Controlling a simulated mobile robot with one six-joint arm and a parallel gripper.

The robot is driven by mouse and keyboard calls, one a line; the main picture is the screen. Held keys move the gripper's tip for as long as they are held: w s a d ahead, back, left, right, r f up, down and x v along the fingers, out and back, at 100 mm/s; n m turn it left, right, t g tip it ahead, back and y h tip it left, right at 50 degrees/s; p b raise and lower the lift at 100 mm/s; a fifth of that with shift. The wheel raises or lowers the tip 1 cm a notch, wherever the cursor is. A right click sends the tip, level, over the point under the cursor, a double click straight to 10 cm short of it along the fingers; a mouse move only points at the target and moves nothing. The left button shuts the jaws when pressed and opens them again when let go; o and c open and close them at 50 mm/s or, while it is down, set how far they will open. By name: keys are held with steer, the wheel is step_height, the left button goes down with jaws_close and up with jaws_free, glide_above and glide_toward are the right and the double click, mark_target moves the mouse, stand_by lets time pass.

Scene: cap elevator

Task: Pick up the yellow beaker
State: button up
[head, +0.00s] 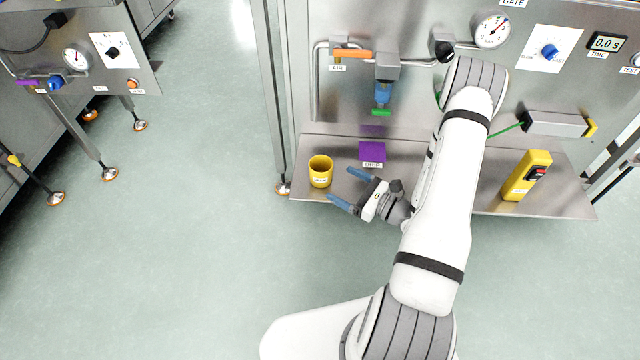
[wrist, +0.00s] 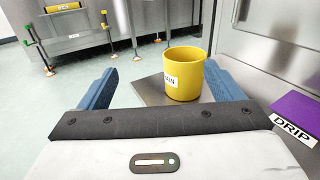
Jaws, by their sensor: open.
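The yellow beaker (head: 320,171) stands upright near the left end of the metal shelf (head: 455,190) in the head view. It carries a white label. My gripper (head: 345,187) is open, with its blue fingers pointing left toward the beaker, to the right of it and apart from it. In the wrist view the beaker (wrist: 184,74) shows ahead between the two blue fingers (wrist: 160,92), nearer the right finger. Nothing is held. The beaker's lower edge is in view, and its inside shows only partly.
A purple block (head: 372,152) labelled DRIP sits on the shelf behind my gripper. A valve with a blue body and green tip (head: 382,95) hangs above it. A yellow device (head: 526,175) stands at the right.

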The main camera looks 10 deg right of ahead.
steer(key=m+t+h, duration=0.1)
steer(key=m+h, duration=0.1)
glide_toward(328, 177)
steer(key=a, duration=0.1)
steer(key=shift+w+f+t+b, duration=0.3)
steer(key=shift+w+b, duration=0.2)
steer(key=b+x, duration=0.1)
steer(key=x, duration=0.5)
steer(key=shift+s, duration=0.1)
steer(key=b+x, duration=0.1)
steer(key=x, duration=0.1)
steer(key=b+x, duration=0.1)
steer(key=x, duration=0.2)
steer(key=shift+w+d+r, duration=0.1)
steer(key=shift+w+r, duration=0.1)
steer(key=shift+w, duration=0.3)
steer(key=c, duration=1.1)
